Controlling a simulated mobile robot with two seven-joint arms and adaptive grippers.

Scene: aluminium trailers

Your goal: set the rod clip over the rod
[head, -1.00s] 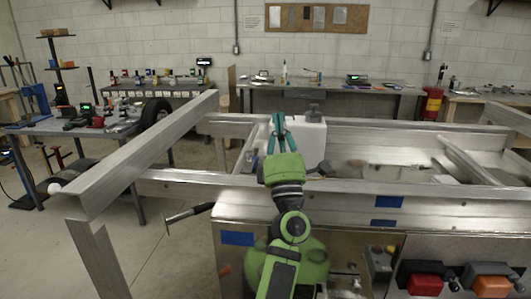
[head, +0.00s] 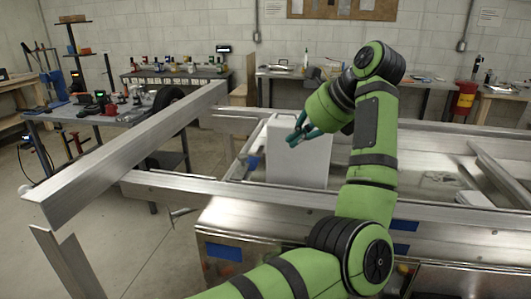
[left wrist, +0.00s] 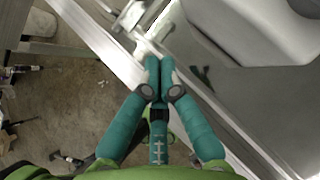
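My left gripper (head: 299,131) has teal fingers and hangs in front of a white box-like block (head: 285,165) inside the trailer frame. In the left wrist view its two fingertips (left wrist: 159,68) are together, with nothing clearly visible between them. Below them are a metal rail and a pale metal bracket (left wrist: 138,14). A small dark green piece (left wrist: 203,75) lies on the grey surface to the right of the fingertips; I cannot tell what it is. I cannot make out the rod clip or the rod for certain. My right gripper is out of view.
The aluminium trailer's front beam (head: 250,194) runs under my arm, and a slanting beam (head: 125,160) stands at the left. A small blue and red item (head: 252,162) sits left of the white block. Behind are workbenches (head: 175,75) with tools. The left floor is mostly open.

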